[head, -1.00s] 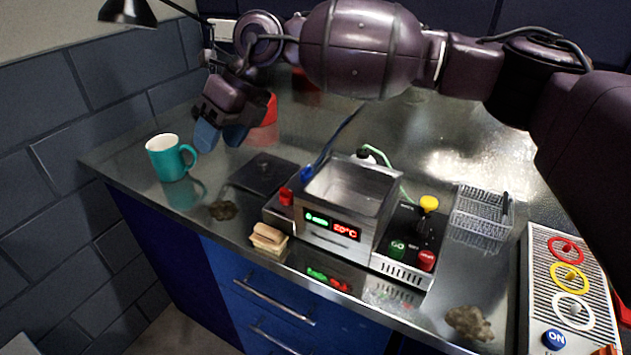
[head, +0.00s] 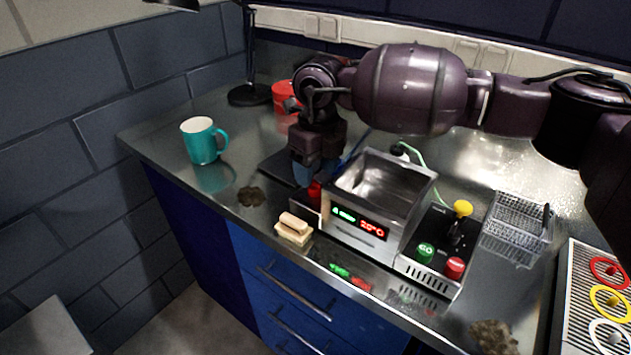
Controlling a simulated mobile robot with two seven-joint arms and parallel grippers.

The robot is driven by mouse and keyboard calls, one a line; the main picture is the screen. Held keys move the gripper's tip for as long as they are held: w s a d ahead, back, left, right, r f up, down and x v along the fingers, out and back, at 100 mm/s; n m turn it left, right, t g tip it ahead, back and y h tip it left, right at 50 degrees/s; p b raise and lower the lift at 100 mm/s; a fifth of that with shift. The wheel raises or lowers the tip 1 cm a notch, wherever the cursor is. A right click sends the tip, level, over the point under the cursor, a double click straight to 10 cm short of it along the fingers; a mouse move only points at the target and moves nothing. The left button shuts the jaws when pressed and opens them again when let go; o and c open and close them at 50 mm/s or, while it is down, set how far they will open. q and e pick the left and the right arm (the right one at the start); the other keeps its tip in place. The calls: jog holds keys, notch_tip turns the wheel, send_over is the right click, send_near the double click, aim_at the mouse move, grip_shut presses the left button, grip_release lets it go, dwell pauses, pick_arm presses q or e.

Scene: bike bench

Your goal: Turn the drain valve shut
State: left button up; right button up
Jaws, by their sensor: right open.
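The steel tank (head: 362,224) with a lit front display stands at the middle of the bench. A small red handle (head: 315,191), which looks like the drain valve, sits low at the tank's left side. My right gripper (head: 311,176) points down right at this handle and partly covers it. Its jaws are open, and one blue fingertip shows clearly just left of and behind the handle. I cannot tell whether the fingers touch it. The blue part seen earlier on the tank's left side is hidden behind the gripper. My left gripper is not in view.
A teal mug (head: 203,141) stands at the left. A sponge-like block (head: 293,229) and a brown rag (head: 251,196) lie near the front edge. A control box (head: 436,249) with buttons and a yellow-topped lever adjoins the tank, with a wire basket (head: 516,227) to its right.

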aim_at(315, 180)
jog(key=shift+a+f, duration=0.1)
jog(key=shift+f, duration=1.55)
jog(key=shift+c, duration=0.3)
jog(key=c, duration=0.9)
jog(key=shift+o, duration=0.2)
